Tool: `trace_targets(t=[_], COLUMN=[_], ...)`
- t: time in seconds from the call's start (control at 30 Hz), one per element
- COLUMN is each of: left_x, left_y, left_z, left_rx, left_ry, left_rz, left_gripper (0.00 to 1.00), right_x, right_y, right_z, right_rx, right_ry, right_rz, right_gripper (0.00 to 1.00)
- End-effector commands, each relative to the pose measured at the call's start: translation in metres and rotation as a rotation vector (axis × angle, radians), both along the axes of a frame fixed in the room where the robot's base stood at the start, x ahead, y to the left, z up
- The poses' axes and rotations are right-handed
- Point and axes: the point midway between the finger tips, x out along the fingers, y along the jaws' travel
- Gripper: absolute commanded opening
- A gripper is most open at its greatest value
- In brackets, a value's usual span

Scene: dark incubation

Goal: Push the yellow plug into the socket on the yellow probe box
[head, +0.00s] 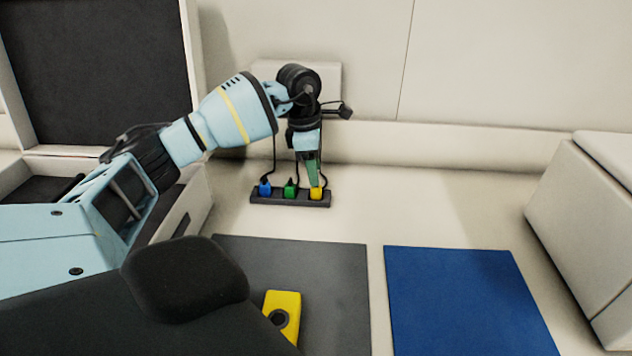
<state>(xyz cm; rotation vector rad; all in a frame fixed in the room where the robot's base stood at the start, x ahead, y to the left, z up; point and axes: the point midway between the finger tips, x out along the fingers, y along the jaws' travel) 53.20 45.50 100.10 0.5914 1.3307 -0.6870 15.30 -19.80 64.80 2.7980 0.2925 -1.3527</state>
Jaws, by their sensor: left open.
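The yellow plug (316,194) stands in the right-hand place of a small dark rack (290,199), near the back wall. My left gripper (314,182) points down just above the yellow plug. Its jaws are open and at or very near the plug's top; I cannot tell whether they touch it or straddle it. The yellow probe box (284,307) lies on the dark grey mat at the front, with a round dark socket in its top. My own dark arm part hides some of the box's left side. My right gripper is not in view.
A green plug (290,190) and a blue plug (265,188) stand in the same rack, with dark cables rising behind. The dark grey mat (335,280) and a blue mat (465,295) lie in front. A pale box (585,230) stands at right, an open case (185,215) at left.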

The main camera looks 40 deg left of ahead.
Motion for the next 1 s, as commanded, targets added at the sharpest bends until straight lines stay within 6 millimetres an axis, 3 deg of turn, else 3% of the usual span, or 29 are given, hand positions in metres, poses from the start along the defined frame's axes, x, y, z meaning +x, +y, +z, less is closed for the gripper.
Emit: trace_targets(t=[0.3, 0.7, 1.0], left_x=[0.002, 0.002, 0.002], left_y=[-0.002, -0.002, -0.002], left_z=[-0.039, -0.042, -0.042], left_rx=[0.000, 0.000, 0.000], left_ry=[0.000, 0.000, 0.000], left_rz=[0.000, 0.000, 0.000], left_gripper=[0.45, 0.45, 0.06], right_x=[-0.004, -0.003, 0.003], right_y=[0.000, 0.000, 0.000], right_z=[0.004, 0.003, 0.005], right_rx=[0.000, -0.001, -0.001], right_ry=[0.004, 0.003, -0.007], right_rz=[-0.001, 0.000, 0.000], right_gripper=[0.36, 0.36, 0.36])
